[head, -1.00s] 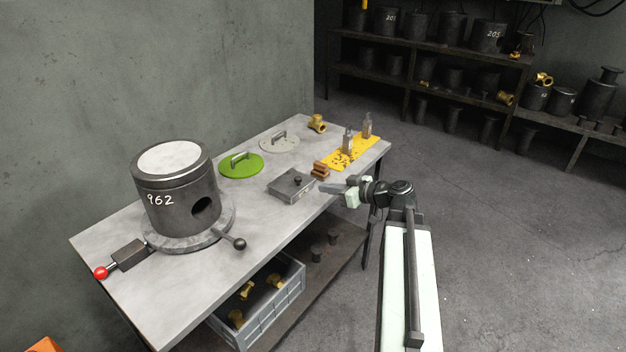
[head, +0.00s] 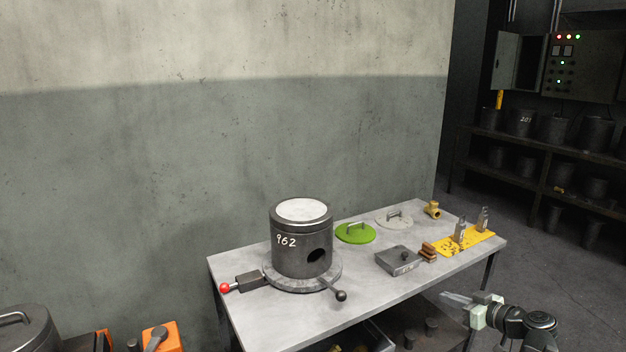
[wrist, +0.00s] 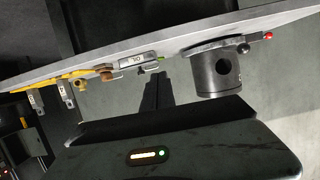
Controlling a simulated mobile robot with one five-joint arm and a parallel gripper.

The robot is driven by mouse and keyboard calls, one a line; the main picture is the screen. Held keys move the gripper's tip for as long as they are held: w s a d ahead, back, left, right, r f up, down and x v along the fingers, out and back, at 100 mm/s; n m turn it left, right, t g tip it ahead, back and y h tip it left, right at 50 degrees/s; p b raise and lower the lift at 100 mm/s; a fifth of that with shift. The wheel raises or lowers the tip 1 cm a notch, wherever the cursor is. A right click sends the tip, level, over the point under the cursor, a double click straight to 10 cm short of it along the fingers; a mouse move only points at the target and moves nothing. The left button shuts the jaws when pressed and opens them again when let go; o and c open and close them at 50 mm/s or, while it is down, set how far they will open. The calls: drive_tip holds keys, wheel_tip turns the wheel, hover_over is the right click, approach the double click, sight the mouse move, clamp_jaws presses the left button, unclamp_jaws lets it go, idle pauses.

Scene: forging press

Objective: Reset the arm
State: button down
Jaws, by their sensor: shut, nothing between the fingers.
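My gripper (head: 448,297) is in the lower right of the head view, in front of the bench's front edge. Its fingers are together, with nothing seen between them. They point left in the picture. Only the end of my arm shows; the rest is cut off by the bottom edge. In the wrist view, which looks upside down, my dark fingers (wrist: 156,90) show in the middle, apart from the bench and the things on it.
Shelves (head: 570,150) stand at the far right. Floor right of the bench looks clear.

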drive_tip(key=w+a+r+n+g+y+p, duration=0.2)
drive_tip(key=a+n+p, duration=0.1)
drive_tip(key=a, duration=1.2)
drive_tip(key=s+a+f+n+g+p, duration=0.1)
drive_tip(key=s+a+f+g+p, duration=0.1)
drive_tip(key=a, duration=0.4)
drive_tip(key=s+a+f+g+p, duration=0.1)
drive_tip(key=s+a+f+g, duration=0.15)
drive_tip(key=a, duration=0.35)
drive_tip(key=s+a+f+m+g+h+p, duration=0.2)
drive_tip(key=s+f+g+h, duration=0.2)
drive_tip(key=s+h, duration=0.15)
drive_tip(key=s+d+f+m+g+h, duration=0.1)
drive_tip(key=s+d+f+m+h, duration=0.1)
drive_tip(key=d+m, duration=0.5)
drive_tip(key=shift+s+d+m+g+h, duration=0.4)
drive_tip(key=shift+s+d+h, duration=0.35)
drive_tip(key=shift+s, duration=0.45)
